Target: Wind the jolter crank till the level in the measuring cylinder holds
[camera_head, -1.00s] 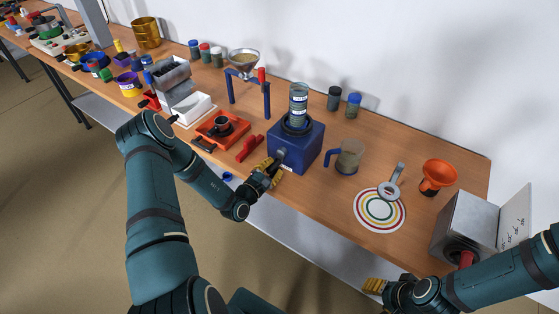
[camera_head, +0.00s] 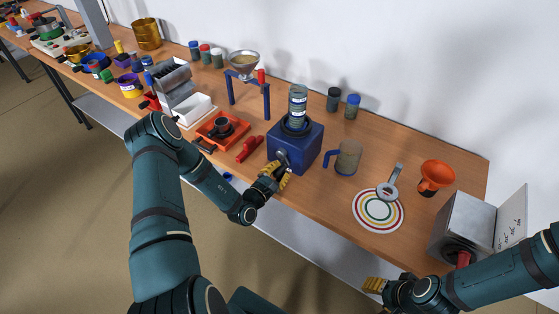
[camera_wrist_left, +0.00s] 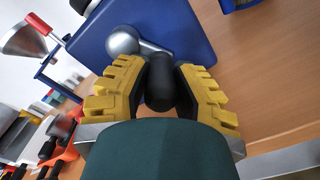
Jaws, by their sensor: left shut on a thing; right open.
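The measuring cylinder (camera_head: 298,106) stands upright on top of the blue jolter box (camera_head: 301,156), with a greyish fill and a white label; its exact level is too small to read. The crank hub (camera_wrist_left: 122,42) is a silver ball on the box's front, and it also shows in the head view (camera_head: 282,155). My left gripper (camera_head: 283,177) is shut on the black crank handle (camera_wrist_left: 159,82), which lies between its yellow fingers in the left wrist view. My right gripper (camera_head: 375,286) is open and empty in front of the table's right part.
A blue-handled jug (camera_head: 348,157) stands right of the jolter. A ringed target mat (camera_head: 368,222) with a grey ring tool (camera_head: 390,188), an orange funnel (camera_head: 435,176) and a metal box (camera_head: 462,225) lie further right. A red tool (camera_head: 249,149) and orange tray (camera_head: 214,143) are left.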

